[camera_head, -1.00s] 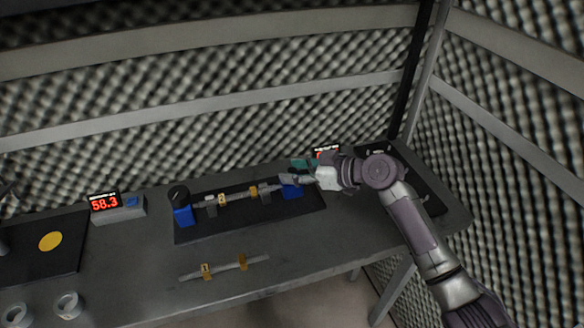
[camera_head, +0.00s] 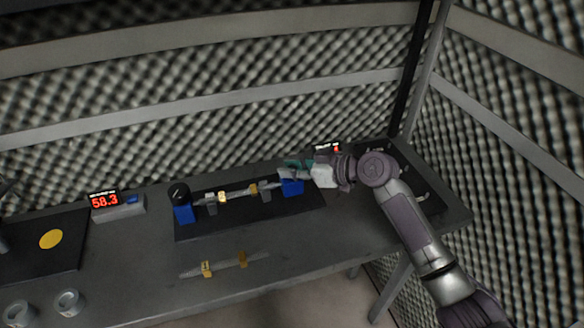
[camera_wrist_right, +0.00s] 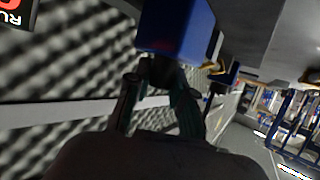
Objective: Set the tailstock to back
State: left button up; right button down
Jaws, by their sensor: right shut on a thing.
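The tailstock is the blue block (camera_head: 292,187) at the right end of the black fixture plate (camera_head: 240,218). A shaft with yellow tags (camera_head: 238,195) lies between it and the blue headstock block (camera_head: 184,213) at the left end. My right gripper (camera_head: 290,171) is at the tailstock's upper side. In the right wrist view, the gripper (camera_wrist_right: 160,88) is shut on a dark part attached to the blue block (camera_wrist_right: 178,28); the fingers hide most of that part.
A second tagged shaft (camera_head: 224,265) lies on the table (camera_head: 130,265) in front. A display reading 58.3 (camera_head: 104,201) stands left, and another display (camera_head: 327,148) stands behind my right gripper. Grey rings (camera_head: 68,302) lie front left. Foam walls enclose the back and right.

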jog(key=shift+w+d+f+b, duration=0.1)
jog(key=shift+w+d+b, duration=0.1)
jog(key=shift+d+b, duration=0.4)
jog(key=shift+w+d+f+b, duration=0.1)
jog(key=shift+w+d+b, duration=0.1)
jog(key=shift+d+b, duration=0.35)
jog(key=shift+w+d+r, duration=0.1)
jog(key=shift+d, duration=0.25)
jog(key=shift+r, duration=0.15)
jog(key=c, duration=1)
grip_release()
jog(key=shift+d, duration=0.15)
jog(key=v, duration=1.2)
